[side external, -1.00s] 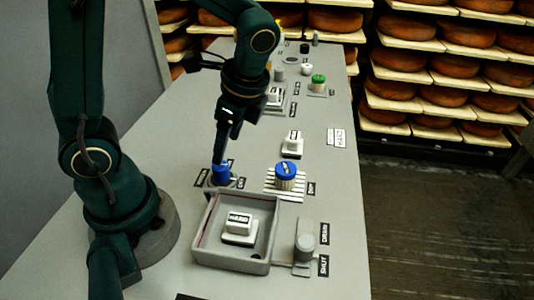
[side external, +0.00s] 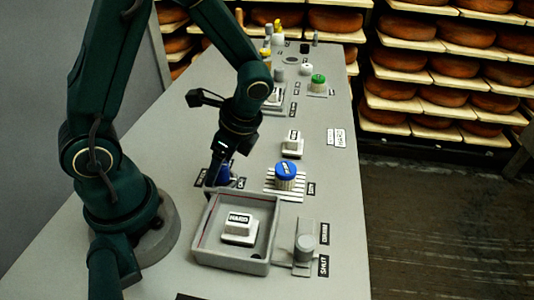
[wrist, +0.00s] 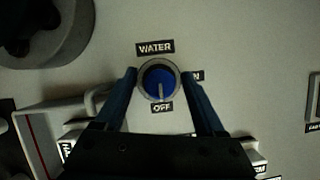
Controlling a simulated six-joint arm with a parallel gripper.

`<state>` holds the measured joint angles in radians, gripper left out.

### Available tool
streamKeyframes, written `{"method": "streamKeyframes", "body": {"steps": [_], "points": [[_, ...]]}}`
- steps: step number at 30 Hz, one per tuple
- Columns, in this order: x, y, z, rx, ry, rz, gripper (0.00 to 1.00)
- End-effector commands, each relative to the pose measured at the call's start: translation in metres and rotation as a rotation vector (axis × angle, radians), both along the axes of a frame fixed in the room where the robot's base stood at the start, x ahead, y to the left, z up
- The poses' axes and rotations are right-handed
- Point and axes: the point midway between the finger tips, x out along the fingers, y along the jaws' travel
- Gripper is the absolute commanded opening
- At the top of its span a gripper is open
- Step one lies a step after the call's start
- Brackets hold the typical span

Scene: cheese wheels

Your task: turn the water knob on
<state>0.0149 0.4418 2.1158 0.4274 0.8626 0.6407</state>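The water knob (wrist: 159,82) is round and blue with a pale pointer line in a grey ring. Its line points down at the OFF label (wrist: 162,108). The WATER label (wrist: 155,48) is above it and the ON label (wrist: 196,76), partly covered, is to its right. My gripper (wrist: 160,73) is open, with one finger on each side of the knob. I see small gaps between fingers and ring in the wrist view. In the side view the knob (side external: 224,177) is partly hidden behind my gripper (side external: 212,178).
A grey basin (side external: 231,265) holding a white block labelled HARD (side external: 239,228) is just in front of the knob. Another blue-topped knob (side external: 286,171) on a slatted base stands to its right. A drain slider (side external: 305,247) is beside the basin.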

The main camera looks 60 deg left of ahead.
Motion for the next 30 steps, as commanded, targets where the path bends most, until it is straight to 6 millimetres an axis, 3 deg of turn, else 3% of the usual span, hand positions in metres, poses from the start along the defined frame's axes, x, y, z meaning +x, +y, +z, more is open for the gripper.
{"method": "streamKeyframes", "body": {"steps": [1,5,6,17,30], "points": [[0.0,-0.0001,0.0002,0.0,0.0,0.0,0.56],[0.0001,-0.0002,0.0002,0.0,0.0,0.0,0.07],[0.0001,-0.0002,0.0002,0.0,0.0,0.0,0.0],[0.0006,-0.0003,0.0004,-0.001,-0.002,0.053,0.0],[0.0007,0.0003,0.0006,-0.001,-0.001,0.39,0.0]]}}
